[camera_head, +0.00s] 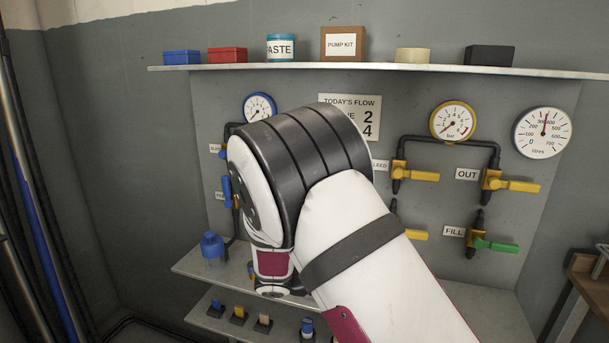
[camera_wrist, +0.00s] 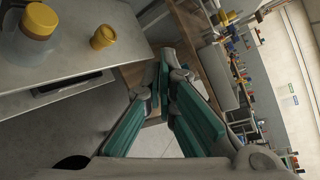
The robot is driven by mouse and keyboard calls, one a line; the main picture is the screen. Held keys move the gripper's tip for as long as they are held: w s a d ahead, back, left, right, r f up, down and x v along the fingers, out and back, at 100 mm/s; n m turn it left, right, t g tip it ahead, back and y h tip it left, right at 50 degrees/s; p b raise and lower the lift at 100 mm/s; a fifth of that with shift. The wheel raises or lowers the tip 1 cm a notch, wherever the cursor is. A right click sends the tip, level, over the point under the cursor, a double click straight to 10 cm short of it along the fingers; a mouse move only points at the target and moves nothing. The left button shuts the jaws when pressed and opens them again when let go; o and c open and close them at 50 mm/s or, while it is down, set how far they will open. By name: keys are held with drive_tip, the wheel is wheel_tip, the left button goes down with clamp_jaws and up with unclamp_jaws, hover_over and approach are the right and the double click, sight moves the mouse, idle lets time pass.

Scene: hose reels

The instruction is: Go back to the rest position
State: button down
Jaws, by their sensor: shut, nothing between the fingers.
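My gripper (camera_wrist: 164,77) shows in the wrist view with its teal finger pads brought together at the tips, shut and empty. In the head view my white and black arm is raised and bent in the middle of the picture, in front of the grey panel (camera_head: 408,94). My gripper is hidden there behind the arm.
Behind my arm are gauges, yellow valve handles (camera_head: 518,186) and a green handle (camera_head: 497,246). A blue bottle (camera_head: 212,248) stands on the lower shelf (camera_head: 192,268). A workbench (camera_head: 585,268) stands at the right.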

drive_tip(key=s+d+r+m+g+y+p, duration=0.1)
drive_tip(key=s+d+r+m+g+y, duration=0.2)
drive_tip(key=s+r+m, duration=0.4)
drive_tip(key=s+d+r+m+y+p, duration=0.25)
drive_tip(key=s+r+m+y, duration=0.25)
drive_tip(key=s+m, duration=0.3)
drive_tip(key=s+a+r+m+t+y+p, duration=0.1)
drive_tip(key=s+r+m+t+y, duration=0.1)
drive_tip(key=s+m, duration=0.5)
drive_tip(key=s+a+r+m+t+y+p, duration=0.1)
drive_tip(key=s+a+r+m+t+y, duration=0.1)
drive_tip(key=s+r+m+y, duration=0.3)
drive_tip(key=s+r+m+t, duration=0.1)
drive_tip(key=s+r+m, duration=0.1)
drive_tip(key=s+m, duration=0.1)
drive_tip(key=shift+s+a, duration=0.25)
drive_tip(key=shift+s, duration=0.2)
